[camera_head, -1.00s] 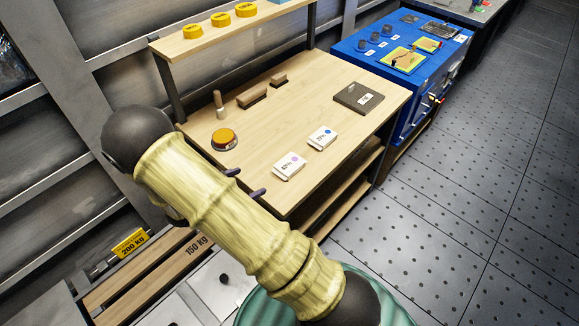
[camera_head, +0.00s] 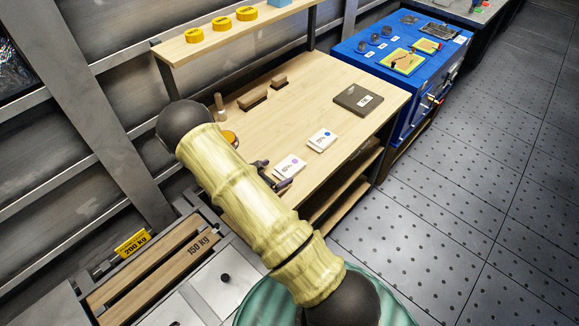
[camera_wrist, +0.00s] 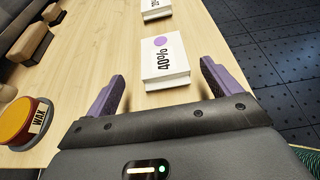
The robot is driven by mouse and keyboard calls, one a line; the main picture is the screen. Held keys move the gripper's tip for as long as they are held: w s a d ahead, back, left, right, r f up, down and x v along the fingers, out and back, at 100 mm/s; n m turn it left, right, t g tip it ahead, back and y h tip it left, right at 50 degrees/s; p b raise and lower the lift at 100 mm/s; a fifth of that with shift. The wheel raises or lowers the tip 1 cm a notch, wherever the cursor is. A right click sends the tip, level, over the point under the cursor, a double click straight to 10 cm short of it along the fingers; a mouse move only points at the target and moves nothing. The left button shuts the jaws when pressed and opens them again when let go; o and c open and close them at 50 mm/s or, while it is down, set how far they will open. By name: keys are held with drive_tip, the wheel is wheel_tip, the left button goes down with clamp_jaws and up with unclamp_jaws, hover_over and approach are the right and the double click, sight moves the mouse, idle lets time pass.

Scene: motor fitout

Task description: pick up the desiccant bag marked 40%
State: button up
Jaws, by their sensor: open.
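The desiccant bag marked 40% (camera_wrist: 165,62) is a white block with a purple dot, lying on the wooden bench. It also shows in the head view (camera_head: 290,166). In the wrist view my gripper (camera_wrist: 160,88) is open, with one purple finger on each side of the bag's near end. The bag's near end reaches between the fingertips, and nothing is held. In the head view my gripper (camera_head: 272,175) is just left of the bag, partly hidden by my arm. A second white bag with a blue dot (camera_head: 322,140) lies farther along the bench; its marking is too small to read.
A yellow-orange round tin labelled WAX (camera_wrist: 18,122) stands left of my gripper. Wooden blocks (camera_head: 252,99) and a dark plate (camera_head: 358,100) lie on the bench (camera_head: 300,95). A shelf (camera_head: 235,35) with yellow rolls is above the back edge. The bench surface between is clear.

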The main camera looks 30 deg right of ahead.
sight(287, 168)
drive_tip(key=shift+d, duration=0.1)
drive_tip(key=p+x, duration=0.1)
drive_tip(key=x, duration=0.4)
drive_tip(key=shift+s+d+p, duration=0.15)
drive_tip(key=shift+s+p, duration=0.05)
drive_tip(key=shift+p, duration=0.2)
drive_tip(key=shift+f, duration=0.1)
drive_tip(key=c, duration=1.1)
drive_tip(key=shift+c, duration=0.2)
wheel_tip(287, 168, up, 10)
drive_tip(key=b, duration=0.1)
drive_tip(key=shift+b, duration=0.3)
